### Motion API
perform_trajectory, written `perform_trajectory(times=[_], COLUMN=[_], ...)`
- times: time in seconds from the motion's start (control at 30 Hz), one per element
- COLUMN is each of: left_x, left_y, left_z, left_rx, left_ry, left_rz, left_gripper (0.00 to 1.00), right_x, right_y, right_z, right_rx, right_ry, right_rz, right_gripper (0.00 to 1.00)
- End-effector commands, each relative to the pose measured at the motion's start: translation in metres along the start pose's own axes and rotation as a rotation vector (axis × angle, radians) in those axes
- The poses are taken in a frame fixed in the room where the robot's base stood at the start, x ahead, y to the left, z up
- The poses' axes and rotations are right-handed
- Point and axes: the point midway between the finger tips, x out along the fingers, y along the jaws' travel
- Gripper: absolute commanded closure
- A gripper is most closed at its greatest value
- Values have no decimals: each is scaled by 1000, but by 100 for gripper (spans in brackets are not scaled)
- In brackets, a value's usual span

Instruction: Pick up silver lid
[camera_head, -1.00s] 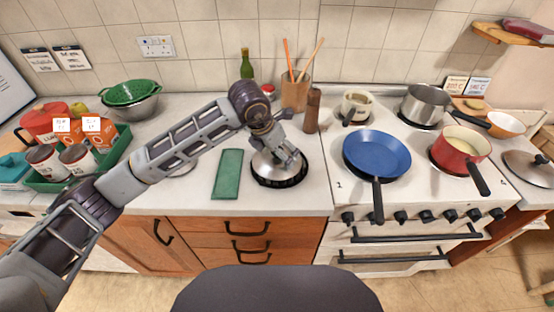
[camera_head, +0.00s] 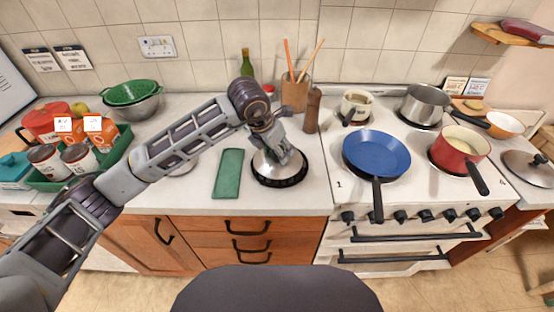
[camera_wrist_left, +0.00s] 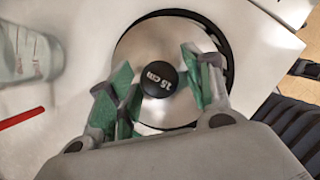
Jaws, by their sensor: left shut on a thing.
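A silver lid (camera_head: 266,170) with a black rim lies on the counter left of the stove. In the left wrist view the lid (camera_wrist_left: 140,50) shows a black knob marked "15 cm" (camera_wrist_left: 159,79). My left gripper (camera_head: 284,155) is over the lid from above. The lid appears to rest at counter level. My right gripper is not in view.
A green board (camera_head: 228,174) lies just left of the lid. A pepper mill (camera_head: 312,110) and utensil holder (camera_head: 295,94) stand behind. A blue pan (camera_head: 377,152) is on the stove to the right. Another lid (camera_head: 528,168) lies at far right.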

Motion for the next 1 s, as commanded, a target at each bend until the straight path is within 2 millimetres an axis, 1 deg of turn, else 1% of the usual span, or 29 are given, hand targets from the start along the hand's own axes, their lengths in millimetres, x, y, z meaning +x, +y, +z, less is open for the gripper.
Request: perform_trajectory(times=[0.03,0.2,0.47,0.5,0.53,0.6,0.67,0.8,1.0], left_x=[10,11,8,6,4,-1,-6,-25,-53], left_y=[-2,-2,-1,-1,-1,-1,-1,-1,0], left_z=[-8,-9,-8,-7,-6,-4,-1,8,21], left_rx=[-2,-3,-5,-5,-5,-4,-4,-2,-1], left_ry=[24,26,28,27,27,26,25,19,14], left_rz=[-5,-6,-6,-6,-5,-5,-5,-3,-3], left_gripper=[77,77,78,83,85,100,100,100,100], right_x=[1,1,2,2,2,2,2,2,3], right_y=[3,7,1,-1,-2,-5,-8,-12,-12], right_z=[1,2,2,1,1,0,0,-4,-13], right_rx=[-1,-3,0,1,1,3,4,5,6], right_ry=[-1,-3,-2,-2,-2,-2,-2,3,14], right_rz=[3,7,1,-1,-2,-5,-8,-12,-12], right_gripper=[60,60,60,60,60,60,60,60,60])
